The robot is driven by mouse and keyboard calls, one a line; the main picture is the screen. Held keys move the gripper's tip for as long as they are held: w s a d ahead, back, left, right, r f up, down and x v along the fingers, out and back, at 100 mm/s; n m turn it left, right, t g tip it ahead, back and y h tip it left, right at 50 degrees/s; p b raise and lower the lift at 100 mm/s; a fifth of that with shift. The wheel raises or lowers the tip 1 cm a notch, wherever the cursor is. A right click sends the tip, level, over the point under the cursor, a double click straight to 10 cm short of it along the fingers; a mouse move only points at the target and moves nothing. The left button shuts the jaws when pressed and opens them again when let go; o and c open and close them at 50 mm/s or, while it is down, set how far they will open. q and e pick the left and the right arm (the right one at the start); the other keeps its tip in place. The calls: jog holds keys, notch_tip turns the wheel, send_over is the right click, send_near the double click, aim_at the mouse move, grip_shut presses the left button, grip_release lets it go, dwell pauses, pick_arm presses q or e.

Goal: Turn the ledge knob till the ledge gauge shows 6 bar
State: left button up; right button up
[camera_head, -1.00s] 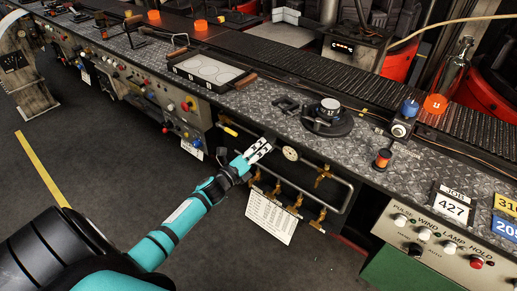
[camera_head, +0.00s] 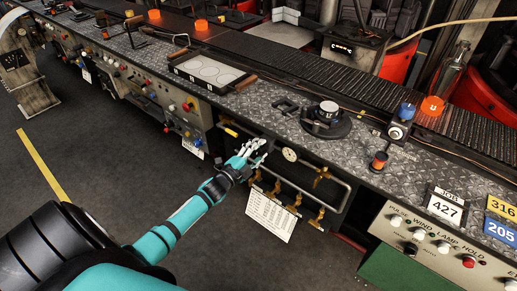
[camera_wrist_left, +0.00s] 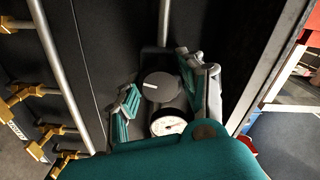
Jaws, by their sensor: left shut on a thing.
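The ledge knob (camera_wrist_left: 160,87) is a dark round knob with a pale mark on its face, seen in the left wrist view. The white-faced ledge gauge (camera_wrist_left: 168,125) sits right beside it; its needle is too small to read. My left gripper (camera_head: 252,151) is at the bench's front face, left of the gauge (camera_head: 290,154) in the head view, where its fingers hide the knob. My right gripper is not in view.
Brass valves (camera_head: 277,188) on pipes and a hanging white sheet (camera_head: 269,215) are right of and below my left gripper. The bench ledge (camera_head: 262,108) overhangs above. A button panel (camera_head: 440,240) is at lower right. The floor in front is clear.

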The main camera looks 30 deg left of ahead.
pick_arm(q)
jog(key=n+p, duration=0.1)
jog(key=n, duration=0.4)
jog(key=shift+n, duration=0.4)
jog(key=n+p, duration=0.1)
jog(key=n, duration=0.9)
jog(key=shift+f+n, duration=0.1)
jog(key=shift+n, duration=0.3)
jog(key=n, duration=0.4)
jog(key=shift+n+b, duration=0.3)
jog(key=shift+b, duration=0.05)
jog(key=shift+n, duration=0.3)
jog(key=o, duration=1.2)
jog(key=shift+s, duration=0.1)
jog(key=s, duration=0.8)
jog(key=s+a, duration=0.1)
jog(key=s, duration=0.3)
